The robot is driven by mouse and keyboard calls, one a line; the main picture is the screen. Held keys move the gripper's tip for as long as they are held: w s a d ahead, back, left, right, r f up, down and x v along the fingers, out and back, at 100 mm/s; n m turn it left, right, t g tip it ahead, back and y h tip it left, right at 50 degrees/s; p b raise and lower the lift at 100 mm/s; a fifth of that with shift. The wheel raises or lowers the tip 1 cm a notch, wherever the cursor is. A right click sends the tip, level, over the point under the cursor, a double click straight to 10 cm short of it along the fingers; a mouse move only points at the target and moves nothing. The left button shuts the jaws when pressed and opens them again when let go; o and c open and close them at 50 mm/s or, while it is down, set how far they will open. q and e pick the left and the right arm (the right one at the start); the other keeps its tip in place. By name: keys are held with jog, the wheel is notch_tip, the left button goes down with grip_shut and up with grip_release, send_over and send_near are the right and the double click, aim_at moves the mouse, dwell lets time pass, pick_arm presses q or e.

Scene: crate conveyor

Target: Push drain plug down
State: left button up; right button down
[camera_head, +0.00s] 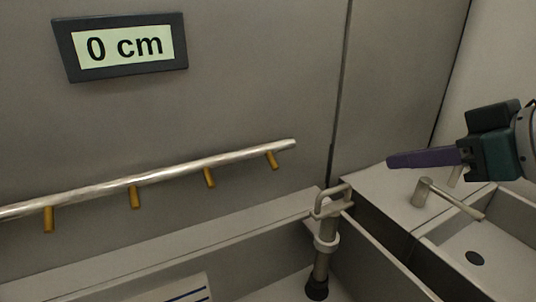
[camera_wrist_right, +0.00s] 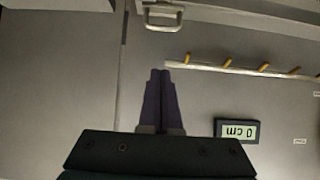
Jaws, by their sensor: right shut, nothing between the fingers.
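The drain plug is a grey upright rod with a loop handle (camera_head: 333,201) on top, a pale collar around it, and a black foot (camera_head: 317,288) at the bottom. It stands in the corner of the metal basin (camera_head: 225,238). The handle also shows at the top of the right wrist view (camera_wrist_right: 163,16). My right gripper (camera_head: 390,161) comes in from the right with its purple fingers shut and empty. It appears right of the handle and higher in the head view, apart from it. In the wrist view the fingertips (camera_wrist_right: 160,72) point toward the handle. My left gripper is not in view.
A metal pipe with brass nozzles (camera_head: 150,179) runs along the back wall. A display (camera_head: 122,46) above it reads "0 cm". At the right are a tap (camera_head: 424,191) and a small sink (camera_head: 500,235) with a dark drain hole. Basin walls surround the plug.

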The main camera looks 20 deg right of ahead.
jog(key=b, duration=0.3)
send_over(333, 204)
jog(key=s, duration=0.2)
notch_tip(333, 204, down, 10)
jog(key=shift+s+r, duration=0.2)
jog(key=shift+r, duration=0.05)
jog(key=shift+d+f, duration=0.1)
jog(key=shift+d, duration=0.05)
notch_tip(333, 204, down, 5)
jog(key=shift+r+b, duration=0.2)
jog(key=shift+b, duration=1)
jog(key=shift+r, duration=0.1)
